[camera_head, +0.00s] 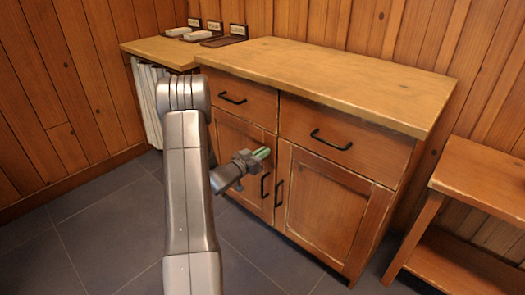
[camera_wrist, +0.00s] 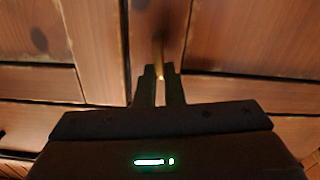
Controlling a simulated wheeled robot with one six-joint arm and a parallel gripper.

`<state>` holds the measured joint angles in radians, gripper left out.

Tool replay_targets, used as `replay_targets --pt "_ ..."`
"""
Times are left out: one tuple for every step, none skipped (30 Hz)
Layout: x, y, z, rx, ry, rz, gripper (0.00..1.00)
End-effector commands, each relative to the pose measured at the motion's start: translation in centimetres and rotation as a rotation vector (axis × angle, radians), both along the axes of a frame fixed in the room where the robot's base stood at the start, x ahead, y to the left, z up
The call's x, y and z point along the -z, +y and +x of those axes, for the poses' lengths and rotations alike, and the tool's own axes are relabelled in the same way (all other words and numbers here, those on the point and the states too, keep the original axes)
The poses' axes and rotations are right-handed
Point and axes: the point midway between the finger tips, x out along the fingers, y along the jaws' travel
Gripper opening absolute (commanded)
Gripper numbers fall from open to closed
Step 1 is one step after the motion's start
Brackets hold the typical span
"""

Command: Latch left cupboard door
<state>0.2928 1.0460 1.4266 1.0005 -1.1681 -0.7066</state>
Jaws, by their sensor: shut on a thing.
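The left cupboard door (camera_head: 253,191) stands beside the right door (camera_head: 325,208) under the drawers. It looks closed, and my arm hides much of it. Each door has a black handle near the middle seam. My gripper (camera_head: 262,154) is at the upper right part of the left door, near the seam. In the wrist view my gripper's fingers (camera_wrist: 158,72) are close together on a small brown wooden piece (camera_wrist: 164,42), which looks like a turn latch. It is blurred, and I cannot tell its exact angle. In the head view the gripper hides it.
The cupboard's wooden top (camera_head: 330,82) is bare. Two drawers with black handles (camera_head: 331,140) are above the doors. A wooden side table (camera_head: 480,180) stands to the right. A lower counter (camera_head: 155,50) is at the back left. The grey floor (camera_head: 110,250) in front is clear.

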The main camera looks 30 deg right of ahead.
Motion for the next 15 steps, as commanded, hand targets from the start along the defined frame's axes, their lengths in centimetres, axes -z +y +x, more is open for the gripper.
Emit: replay_targets --pt "-0.41 0.04 0.07 0.0 0.034 -0.013 0.0" --pt "-0.41 0.05 0.12 0.0 0.057 -0.021 0.0" --pt "-0.38 0.07 0.17 -0.001 0.09 -0.035 0.0" --pt "-0.38 0.1 0.21 -0.001 0.115 -0.045 0.0" --pt "-0.38 0.12 0.26 -0.001 0.141 -0.056 0.0" --pt "-0.32 0.15 0.31 0.0 0.178 -0.07 0.0" --pt "-0.28 0.17 0.35 0.0 0.204 -0.081 0.0" --pt "-0.27 0.19 0.41 0.0 0.229 -0.092 0.0" --pt "-0.25 0.22 0.47 0.001 0.264 -0.107 0.0" --pt "-0.2 0.24 0.52 0.001 0.29 -0.118 0.0" --pt "-0.16 0.25 0.57 0.001 0.318 -0.129 0.0" --pt "-0.13 0.27 0.63 0.001 0.352 -0.143 0.0" --pt "-0.1 0.3 0.68 0.0 0.379 -0.154 0.0" --pt "-0.04 0.32 0.72 0.0 0.406 -0.165 0.0" --pt "0.05 0.35 0.77 0.0 0.442 -0.18 0.0"
